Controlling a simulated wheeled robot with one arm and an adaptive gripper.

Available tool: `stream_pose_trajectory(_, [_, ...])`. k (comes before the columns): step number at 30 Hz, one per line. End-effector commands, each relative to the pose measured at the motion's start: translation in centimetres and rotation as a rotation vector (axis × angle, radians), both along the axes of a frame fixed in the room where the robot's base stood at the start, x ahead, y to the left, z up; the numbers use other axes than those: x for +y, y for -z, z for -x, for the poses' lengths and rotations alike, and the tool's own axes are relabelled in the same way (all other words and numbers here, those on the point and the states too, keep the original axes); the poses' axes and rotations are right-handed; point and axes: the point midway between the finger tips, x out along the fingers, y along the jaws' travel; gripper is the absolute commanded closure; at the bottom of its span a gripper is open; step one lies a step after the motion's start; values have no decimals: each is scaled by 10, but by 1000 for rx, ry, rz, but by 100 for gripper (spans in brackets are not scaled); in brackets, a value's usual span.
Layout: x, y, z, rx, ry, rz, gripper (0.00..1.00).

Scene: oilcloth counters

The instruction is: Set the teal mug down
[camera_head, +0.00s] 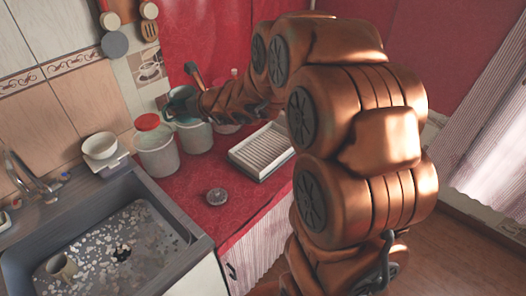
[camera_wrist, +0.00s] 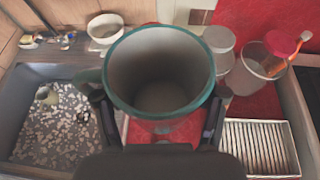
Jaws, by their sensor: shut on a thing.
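The teal mug (camera_head: 181,101) is raised above the red counter (camera_head: 190,185), at the height of the canister tops or higher. In the wrist view the mug (camera_wrist: 160,95) fills the middle, its teal rim toward the camera and its inside empty. My gripper (camera_wrist: 160,122) is shut on the mug, with one dark finger at each side of it. In the head view my gripper (camera_head: 200,104) reaches in from the right, and the arm covers part of it. The mug hides much of the counter below it in the wrist view.
A red-lidded canister (camera_head: 156,152) and a second pale canister (camera_head: 195,138) stand close below the mug. A white dish rack (camera_head: 245,156) lies to the right. A dark round object (camera_head: 217,196) sits on the front counter. The sink (camera_head: 180,250) is at left, with a white bowl (camera_head: 100,147) behind.

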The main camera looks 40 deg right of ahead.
Motion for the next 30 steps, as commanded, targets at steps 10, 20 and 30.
stream_pose_trajectory(10, [-62,96,25,-3,20,-7,80])
stream_pose_trajectory(20, [-113,170,55,-4,32,-6,80])
stream_pose_trajectory(30, [-164,243,90,-1,57,-2,80])
